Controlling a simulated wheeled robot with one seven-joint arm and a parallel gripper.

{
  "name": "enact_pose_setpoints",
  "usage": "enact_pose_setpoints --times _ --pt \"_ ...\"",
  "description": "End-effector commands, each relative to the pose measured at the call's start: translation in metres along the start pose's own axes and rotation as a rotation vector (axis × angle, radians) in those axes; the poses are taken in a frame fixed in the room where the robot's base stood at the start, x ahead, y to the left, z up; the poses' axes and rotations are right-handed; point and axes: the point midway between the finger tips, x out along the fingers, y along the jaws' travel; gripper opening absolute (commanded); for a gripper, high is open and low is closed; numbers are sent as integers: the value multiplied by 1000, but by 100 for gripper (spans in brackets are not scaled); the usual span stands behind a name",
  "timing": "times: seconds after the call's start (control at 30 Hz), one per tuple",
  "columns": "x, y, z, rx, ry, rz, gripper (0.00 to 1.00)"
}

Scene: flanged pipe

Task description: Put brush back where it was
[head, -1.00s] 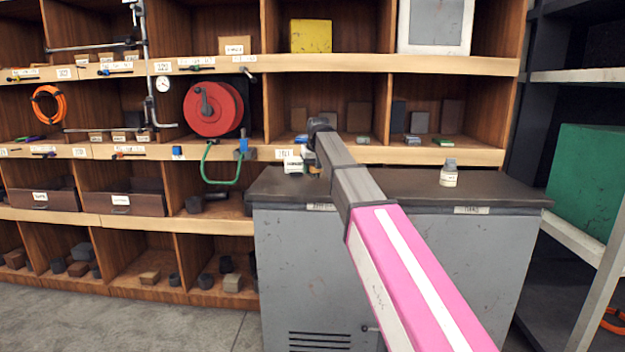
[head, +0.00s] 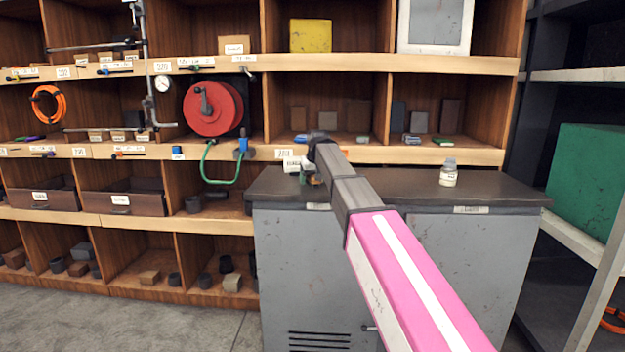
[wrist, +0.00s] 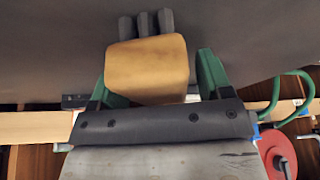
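The brush shows in the wrist view as a tan wooden block (wrist: 148,70) with several dark grey prongs at its far end. It lies over the dark cabinet top, between the green fingers of my gripper (wrist: 160,80). A gap shows between the block and the right finger; the block overlaps the left finger, so touching there is unclear. The fingers stand wide apart. In the head view my gripper (head: 306,178) is low over the left part of the cabinet top, with a small bit of tan beside it; my arm hides much of it.
The grey cabinet (head: 400,190) carries a small capped bottle (head: 448,173) on its right part. A white label (head: 291,164) is close to my gripper. Behind are wooden shelves with a red reel (head: 213,108) and green hose (head: 208,165). A green box (head: 590,180) stands right.

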Motion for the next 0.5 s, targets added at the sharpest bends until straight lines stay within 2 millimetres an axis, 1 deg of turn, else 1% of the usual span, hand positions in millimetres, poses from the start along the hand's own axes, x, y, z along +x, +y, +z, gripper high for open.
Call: enact_pose_setpoints --times 0.17,0.27,0.37,0.5 --pt "-1 0 -1 0 0 0 72" --pt "-8 0 -1 0 0 0 72" --pt "-21 0 -1 0 2 0 72" --pt "-47 0 -1 0 3 0 72"
